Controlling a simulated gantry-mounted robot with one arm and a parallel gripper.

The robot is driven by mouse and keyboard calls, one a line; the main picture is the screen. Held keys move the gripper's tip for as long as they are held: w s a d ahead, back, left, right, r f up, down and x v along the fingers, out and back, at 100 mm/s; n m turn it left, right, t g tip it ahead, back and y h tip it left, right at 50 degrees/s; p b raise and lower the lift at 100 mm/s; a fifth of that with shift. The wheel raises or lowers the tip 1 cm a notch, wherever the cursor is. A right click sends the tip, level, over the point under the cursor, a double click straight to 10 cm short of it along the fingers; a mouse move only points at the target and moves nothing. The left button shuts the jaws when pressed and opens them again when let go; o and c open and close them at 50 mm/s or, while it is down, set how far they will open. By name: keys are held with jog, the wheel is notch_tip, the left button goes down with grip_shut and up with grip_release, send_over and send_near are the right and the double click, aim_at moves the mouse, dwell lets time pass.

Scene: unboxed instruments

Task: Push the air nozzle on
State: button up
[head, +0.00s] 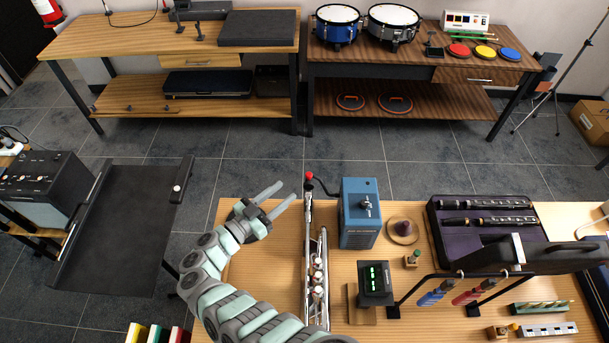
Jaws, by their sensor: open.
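A blue box (360,225), which looks like an air unit, stands on the near wooden table, with a valve-like fitting on top. A dark hose (326,192) curves from its upper left to a small red-tipped piece (309,176), probably the air nozzle, at the far end of a slim upright or rail. A silver valved instrument (318,270) lies along this rail, nearer to me. My gripper (288,191) is open and empty, left of the red-tipped piece and apart from it, fingers pointing up and right. Whether the nozzle is seated on anything is too small to tell.
A small display with green digits (375,280) stands in front of the blue box. A round wooden stand (403,230), an open instrument case (440,240) and a screwdriver rack (440,278) are to the right. The table left of the rail is largely clear except for my arm.

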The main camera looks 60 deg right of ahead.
aim_at(309, 174)
jog(key=x, duration=0.7)
jog(key=f+x, duration=0.1)
jog(key=x, duration=0.3)
jog(key=shift+d+f, duration=0.1)
jog(key=shift+d, duration=0.15)
grip_shut()
dwell(1.1)
